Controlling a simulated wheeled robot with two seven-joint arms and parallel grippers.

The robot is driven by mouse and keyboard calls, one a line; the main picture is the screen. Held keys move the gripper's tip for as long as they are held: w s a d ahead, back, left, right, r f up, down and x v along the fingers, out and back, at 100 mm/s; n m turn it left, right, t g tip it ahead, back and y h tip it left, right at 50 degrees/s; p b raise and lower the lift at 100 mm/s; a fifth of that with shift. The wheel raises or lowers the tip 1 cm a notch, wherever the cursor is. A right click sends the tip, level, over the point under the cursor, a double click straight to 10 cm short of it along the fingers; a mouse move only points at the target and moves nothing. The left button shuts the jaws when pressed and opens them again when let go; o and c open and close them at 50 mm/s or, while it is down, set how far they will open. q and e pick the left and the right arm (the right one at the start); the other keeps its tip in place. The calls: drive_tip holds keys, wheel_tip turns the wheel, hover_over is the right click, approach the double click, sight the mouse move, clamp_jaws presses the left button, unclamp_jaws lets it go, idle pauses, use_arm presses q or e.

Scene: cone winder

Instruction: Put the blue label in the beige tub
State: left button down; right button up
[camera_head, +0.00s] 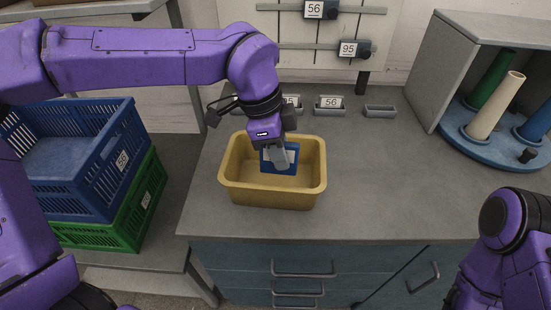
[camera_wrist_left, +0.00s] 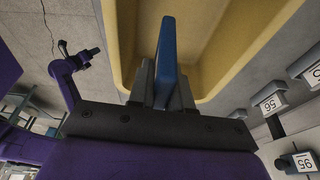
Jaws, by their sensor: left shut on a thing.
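The blue label (camera_head: 268,160) is a flat blue plate, partly hidden behind my left gripper in the head view. My left gripper (camera_head: 281,158) is shut on it and holds it upright over the beige tub (camera_head: 272,198), within the outline of its opening. In the left wrist view the label (camera_wrist_left: 167,45) shows edge-on between the fingers (camera_wrist_left: 160,85), with the tub's wall (camera_wrist_left: 128,40) around it. I cannot tell whether the label touches the tub floor. My right arm shows at the lower right of the head view, but its gripper is out of view.
Small grey holders, one marked 56 (camera_head: 330,102), stand behind the tub. A grey cabinet with coloured cones (camera_head: 497,105) stands at the right. Blue (camera_head: 110,165) and green (camera_head: 146,195) crates are stacked at the left. The counter right of the tub is clear.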

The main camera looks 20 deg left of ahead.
use_arm(q)
drive_tip(key=f, duration=0.2)
drive_tip(key=w+a+f, duration=0.1)
drive_tip(key=f, duration=0.2)
drive_tip(key=shift+w+a+f, duration=0.3)
drive_tip(key=shift+w+f, duration=0.05)
drive_tip(key=shift+f, duration=0.1)
drive_tip(key=shift+f, duration=0.15)
drive_tip(key=c, duration=1.1)
unclamp_jaws()
drive_tip(key=shift+o, duration=0.2)
drive_tip(key=shift+r+p, duration=0.3)
drive_tip(key=shift+r, duration=0.05)
drive_tip(key=v, duration=1.1)
drive_tip(key=shift+r, duration=0.35)
